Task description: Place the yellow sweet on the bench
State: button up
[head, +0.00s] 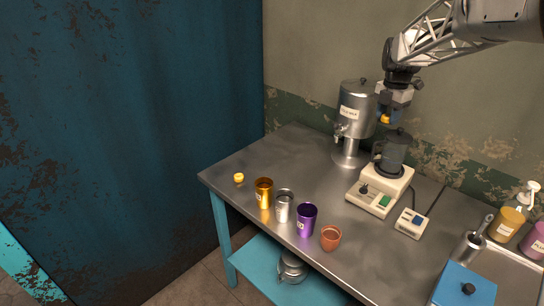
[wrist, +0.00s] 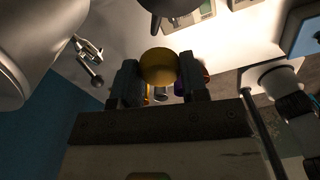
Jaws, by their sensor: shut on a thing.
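My gripper (head: 386,113) is shut on a yellow sweet (head: 385,118), high above the grey metal bench (head: 325,170) and just over the dark jug of the mixer. In the wrist view the sweet (wrist: 158,64) is a round yellow piece squeezed between the two dark fingers (wrist: 159,78). Another small yellow round thing (head: 239,178) lies on the bench at the far left, apart from the cups.
A mixer (head: 381,190) with a dark jug (head: 394,153) stands below my gripper. A steel dispenser (head: 357,112) stands to its left. Gold (head: 264,194), silver (head: 284,206) and purple (head: 306,220) cups and a clay pot (head: 330,238) line the front. The bench's middle left is clear.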

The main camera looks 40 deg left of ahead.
jog(key=s+a+n, duration=0.1)
jog(key=s+a, duration=0.3)
jog(key=a, duration=0.3)
send_over(269, 174)
notch_tip(269, 174, down, 17)
jog(key=shift+s, duration=0.15)
jog(key=shift+f, duration=3.1)
jog(key=shift+d, duration=0.1)
jog(key=shift+f, duration=1.85)
jog(key=shift+f, duration=0.15)
